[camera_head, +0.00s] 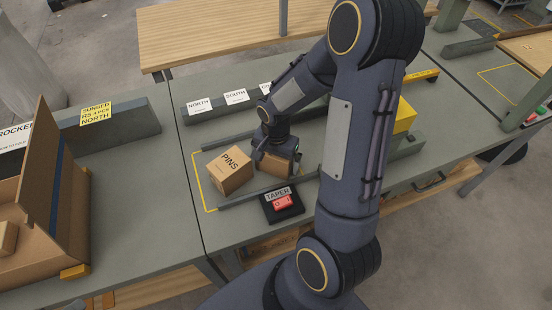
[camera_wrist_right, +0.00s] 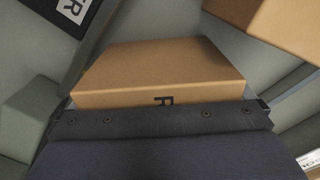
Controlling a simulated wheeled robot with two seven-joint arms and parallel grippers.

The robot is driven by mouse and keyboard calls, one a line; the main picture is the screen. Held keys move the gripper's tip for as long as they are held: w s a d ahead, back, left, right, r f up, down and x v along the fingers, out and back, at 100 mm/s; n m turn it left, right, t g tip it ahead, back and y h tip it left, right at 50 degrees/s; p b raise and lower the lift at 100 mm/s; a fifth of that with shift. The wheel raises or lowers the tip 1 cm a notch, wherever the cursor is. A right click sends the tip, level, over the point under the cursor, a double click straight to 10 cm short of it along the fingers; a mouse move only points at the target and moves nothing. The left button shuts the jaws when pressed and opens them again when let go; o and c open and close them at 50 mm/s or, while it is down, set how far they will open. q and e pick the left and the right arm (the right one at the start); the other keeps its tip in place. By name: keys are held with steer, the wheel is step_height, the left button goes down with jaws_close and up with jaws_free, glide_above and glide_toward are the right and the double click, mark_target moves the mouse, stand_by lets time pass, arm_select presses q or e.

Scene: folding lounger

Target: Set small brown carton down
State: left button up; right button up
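The small brown carton (camera_head: 272,165) is at my right gripper (camera_head: 277,153), low over the grey bench between two dark rails. In the right wrist view the carton (camera_wrist_right: 160,70) fills the space just past the gripper's palm, with part of a black letter on its near edge. The gripper appears shut on it; the fingertips are mostly hidden. I cannot tell whether the carton's underside touches the bench. My left gripper is not in view.
A brown carton marked PINS (camera_head: 231,171) stands just left of the held one, also in the right wrist view (camera_wrist_right: 275,25). A black TAPER box (camera_head: 282,206) with a red switch sits in front. A yellow block (camera_head: 404,117) is to the right. An open carton (camera_head: 35,215) stands at left.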

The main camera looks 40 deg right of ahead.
steer(key=shift+r, duration=0.1)
step_height(320, 180, up, 11)
steer(key=shift+p, duration=0.45)
steer(key=shift+s+a+r, duration=0.1)
steer(key=shift+r, duration=0.6)
steer(key=s+a+r+n+t+y, duration=0.3)
steer(key=s+a+r+n+t, duration=0.2)
steer(key=s+a+n, duration=0.6)
step_height(320, 180, up, 2)
steer(key=shift+s+t+y, duration=0.3)
steer(key=shift+s+y, duration=0.1)
steer(key=shift+s, duration=0.8)
